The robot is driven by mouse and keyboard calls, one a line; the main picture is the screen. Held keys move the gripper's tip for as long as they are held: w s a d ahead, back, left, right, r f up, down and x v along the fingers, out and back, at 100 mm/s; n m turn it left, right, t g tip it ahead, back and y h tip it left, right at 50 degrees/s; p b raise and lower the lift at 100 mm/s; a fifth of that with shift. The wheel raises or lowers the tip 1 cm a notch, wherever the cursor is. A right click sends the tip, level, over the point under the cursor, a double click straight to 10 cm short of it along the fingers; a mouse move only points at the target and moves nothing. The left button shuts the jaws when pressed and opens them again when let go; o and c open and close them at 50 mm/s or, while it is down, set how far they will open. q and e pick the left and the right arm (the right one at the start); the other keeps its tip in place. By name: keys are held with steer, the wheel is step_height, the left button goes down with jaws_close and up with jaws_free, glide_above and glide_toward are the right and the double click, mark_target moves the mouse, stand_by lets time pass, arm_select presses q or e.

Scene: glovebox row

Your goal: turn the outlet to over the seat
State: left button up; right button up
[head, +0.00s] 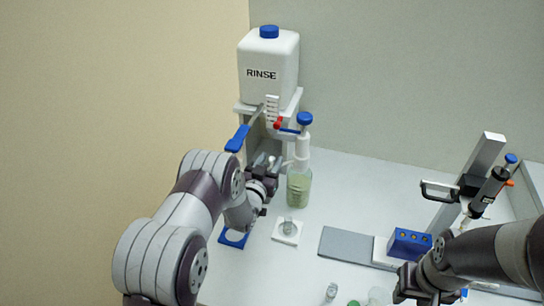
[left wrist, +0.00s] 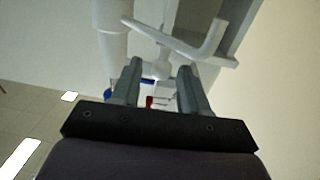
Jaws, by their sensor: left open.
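A white outlet tube (left wrist: 175,42) crosses the left wrist view, bent up at its right end. A short part of it shows in the head view (head: 289,162), beside the white pump body (head: 302,150) on the jar of green liquid (head: 299,190). My left gripper (head: 272,163) is open beside the outlet; in the left wrist view its fingers (left wrist: 160,80) point towards the tube, with a white rounded piece beyond them. I cannot tell whether they touch. A white square seat (head: 297,239) with a small clear vessel (head: 288,226) lies in front of the jar. My right gripper (head: 412,283) is low at right, its jaws unclear.
The RINSE tank (head: 270,75) stands on a shelf with a blue-handled lever (head: 238,138) and red tap (head: 278,124). A blue frame (head: 233,238) lies below my left arm. A grey plate (head: 345,244), a blue block (head: 409,243) and a pipette stand (head: 484,155) are at right.

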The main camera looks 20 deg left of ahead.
arm_select(q)
steer(key=shift+w+d, duration=0.1)
steer(key=shift+w, duration=0.8)
arm_select(e)
steer(key=shift+r, duration=0.15)
arm_select(q)
jaws_close()
